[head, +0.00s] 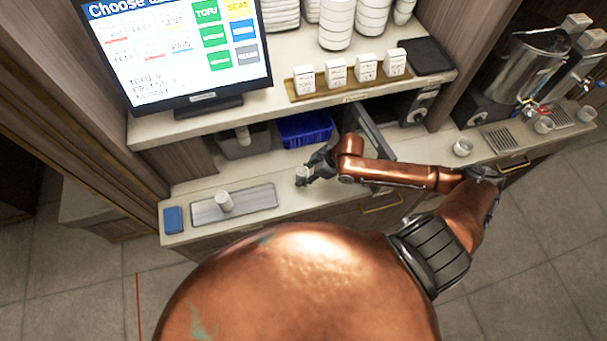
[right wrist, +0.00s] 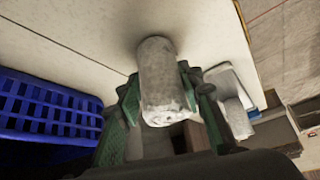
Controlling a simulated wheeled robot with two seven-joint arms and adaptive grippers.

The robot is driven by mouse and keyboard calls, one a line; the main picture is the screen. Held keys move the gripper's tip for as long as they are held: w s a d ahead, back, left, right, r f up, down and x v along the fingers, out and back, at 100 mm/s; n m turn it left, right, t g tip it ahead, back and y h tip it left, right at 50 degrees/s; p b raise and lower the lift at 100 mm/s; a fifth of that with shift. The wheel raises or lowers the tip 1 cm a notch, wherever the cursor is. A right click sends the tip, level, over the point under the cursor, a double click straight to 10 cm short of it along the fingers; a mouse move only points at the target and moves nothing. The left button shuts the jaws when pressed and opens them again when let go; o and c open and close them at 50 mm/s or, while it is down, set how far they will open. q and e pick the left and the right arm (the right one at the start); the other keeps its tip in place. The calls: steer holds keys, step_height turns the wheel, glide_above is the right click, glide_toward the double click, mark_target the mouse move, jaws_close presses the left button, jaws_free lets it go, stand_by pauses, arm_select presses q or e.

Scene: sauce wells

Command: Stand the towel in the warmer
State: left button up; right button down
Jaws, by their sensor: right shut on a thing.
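My right gripper (head: 309,173) is shut on a white rolled towel (head: 302,177), just above or at the lower counter; I cannot tell if it touches. In the right wrist view the towel (right wrist: 162,82) sits between the green finger pads (right wrist: 158,100). My left gripper is not in view.
A blue basket (head: 305,128) and a grey bin (head: 233,149) holding a white thing sit under the shelf. A blue block (head: 173,219) lies left of the tray. Cups (head: 463,148) and dispensers stand at right. The counter between tray and door has free room.

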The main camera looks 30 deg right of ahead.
steer(key=shift+f, duration=0.1)
steer(key=c, duration=1.5)
jaws_free()
steer(key=shift+o, duration=0.9)
